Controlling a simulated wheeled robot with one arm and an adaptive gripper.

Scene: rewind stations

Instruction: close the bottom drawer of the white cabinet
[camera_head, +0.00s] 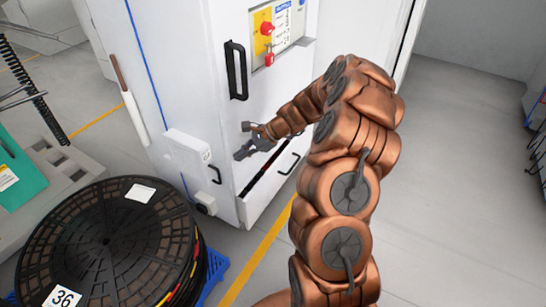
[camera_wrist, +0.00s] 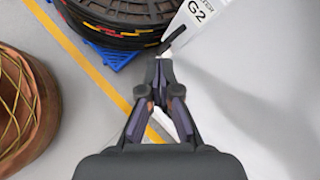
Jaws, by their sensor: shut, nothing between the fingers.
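The white cabinet (camera_head: 175,70) stands in the middle of the head view, with a tall black handle (camera_head: 237,71) on its front. Low on that front, a dark slot with a red edge shows beside a thin dark handle (camera_head: 289,163). This looks like the bottom drawer (camera_head: 262,200), but my arm hides part of it, and how far it stands out is unclear. My gripper (camera_head: 240,155) is shut and empty in front of the cabinet's lower front. In the wrist view its fingertips (camera_wrist: 164,62) are close to a black handle (camera_wrist: 176,38) by a white surface marked G2 (camera_wrist: 203,14); contact is unclear.
A large black reel (camera_head: 105,245) marked 36 lies on a blue pallet (camera_head: 217,268) at lower left. A yellow floor line (camera_head: 258,262) runs before the cabinet. Floor at right (camera_head: 450,180) is clear.

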